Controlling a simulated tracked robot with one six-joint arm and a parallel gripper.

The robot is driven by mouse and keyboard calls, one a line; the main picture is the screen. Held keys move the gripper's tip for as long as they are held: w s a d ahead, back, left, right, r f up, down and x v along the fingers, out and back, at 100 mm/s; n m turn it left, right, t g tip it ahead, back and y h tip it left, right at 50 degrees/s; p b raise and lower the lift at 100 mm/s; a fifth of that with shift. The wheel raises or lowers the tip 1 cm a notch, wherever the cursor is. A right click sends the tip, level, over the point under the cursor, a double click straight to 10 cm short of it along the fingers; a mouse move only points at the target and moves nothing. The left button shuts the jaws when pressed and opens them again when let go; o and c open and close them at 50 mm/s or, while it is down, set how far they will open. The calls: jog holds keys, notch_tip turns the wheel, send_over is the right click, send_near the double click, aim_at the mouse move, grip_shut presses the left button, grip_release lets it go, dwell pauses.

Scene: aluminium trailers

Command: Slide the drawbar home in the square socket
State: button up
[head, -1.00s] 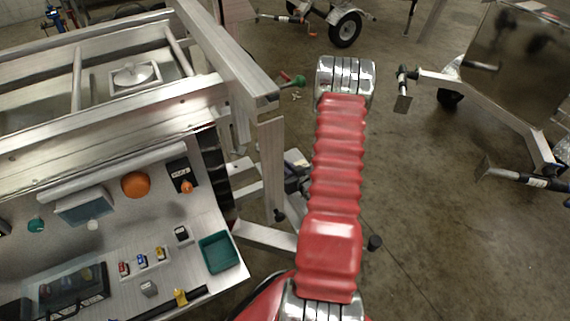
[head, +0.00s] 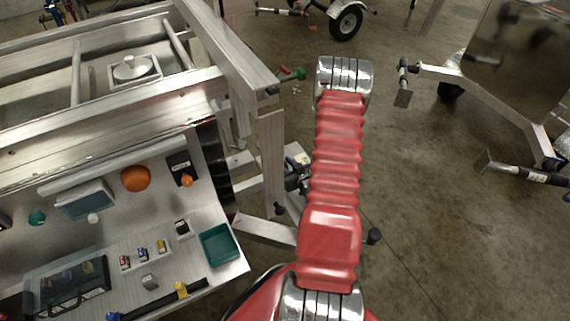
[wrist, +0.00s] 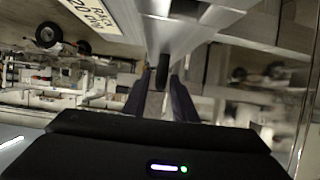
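In the wrist view my gripper (wrist: 158,98) points away from the camera, with two dark fingers a little apart. A pale grey strip shows between them, and a dark rounded end stands just beyond the tips. I cannot tell whether the strip is the drawbar held in the fingers or metal behind them. In the head view my red arm hides the gripper. The near trailer's aluminium frame (head: 235,52) lies to the left of my arm, with metal bars low beside it. I cannot make out the square socket in either view.
A grey bench panel (head: 115,225) with a green tray (head: 220,244) and small parts is at the lower left. A green-knobbed part (head: 294,75) sticks out from the frame's corner. Another trailer (head: 500,105) stands at the right. Bare concrete floor lies between it and my arm.

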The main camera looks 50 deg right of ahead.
jog(key=shift+o, duration=0.2)
jog(key=v, duration=1.3)
jog(key=shift+s+r, duration=0.15)
jog(key=shift+s, duration=0.25)
dwell(0.5)
